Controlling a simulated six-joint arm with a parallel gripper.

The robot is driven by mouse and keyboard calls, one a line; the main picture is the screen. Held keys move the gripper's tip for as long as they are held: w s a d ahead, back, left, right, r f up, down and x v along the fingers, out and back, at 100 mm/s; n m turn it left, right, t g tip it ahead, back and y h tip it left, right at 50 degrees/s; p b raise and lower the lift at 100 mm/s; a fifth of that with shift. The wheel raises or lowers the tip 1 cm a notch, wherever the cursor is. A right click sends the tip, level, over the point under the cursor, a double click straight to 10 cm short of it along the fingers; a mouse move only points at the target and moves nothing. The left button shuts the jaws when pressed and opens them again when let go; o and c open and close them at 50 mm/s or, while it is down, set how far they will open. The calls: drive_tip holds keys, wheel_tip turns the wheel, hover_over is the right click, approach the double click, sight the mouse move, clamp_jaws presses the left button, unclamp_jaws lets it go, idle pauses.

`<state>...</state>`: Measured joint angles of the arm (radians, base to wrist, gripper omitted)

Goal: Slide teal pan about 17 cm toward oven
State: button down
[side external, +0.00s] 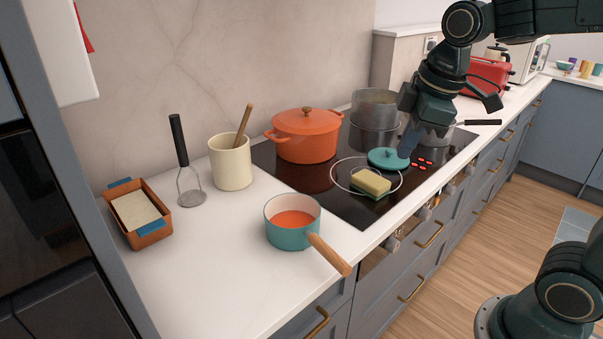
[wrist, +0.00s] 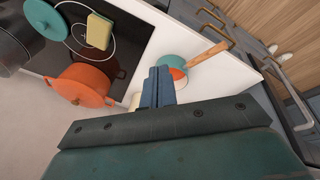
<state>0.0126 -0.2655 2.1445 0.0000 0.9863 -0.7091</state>
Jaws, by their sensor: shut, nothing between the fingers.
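The teal pan (side external: 290,238) stands upright on the white counter, left of the black hob. It has a pale inside, orange contents and a wooden handle (side external: 329,255) that points toward the front edge. In the wrist view the pan (wrist: 168,61) shows just beyond my fingertips, partly hidden by them. My gripper (side external: 405,153) is shut and empty. In the side view it overlaps the teal lid on the hob, but the wrist view shows its fingers (wrist: 158,73) well apart from the lid. A tall dark-fronted appliance (side external: 40,200), possibly the oven, stands at far left.
A cream crock (side external: 230,163), a masher (side external: 190,185) and an orange loaf dish (side external: 145,235) stand on the counter's left part. The hob (side external: 345,205) holds an orange pot (side external: 306,140), teal lid (side external: 388,158) and sponge (side external: 371,182). Counter left of the pan is clear.

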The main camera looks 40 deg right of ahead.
drive_tip(key=w+f+n+g, duration=0.1)
drive_tip(key=w+f+n, duration=0.3)
drive_tip(key=w, duration=0.3)
drive_tip(key=w+f+n+g, duration=0.2)
drive_tip(key=w+f+n, duration=0.2)
drive_tip(key=w+n, duration=0.2)
drive_tip(key=shift+w+d+f, duration=0.3)
drive_tip(key=shift+w+d, duration=0.15)
drive_tip(key=shift+w, duration=0.8)
wheel_tip(320, 180, down, 10)
drive_tip(key=shift+a, duration=1.1)
drive_tip(key=shift+s+a, duration=0.1)
drive_tip(key=shift+a, duration=0.8)
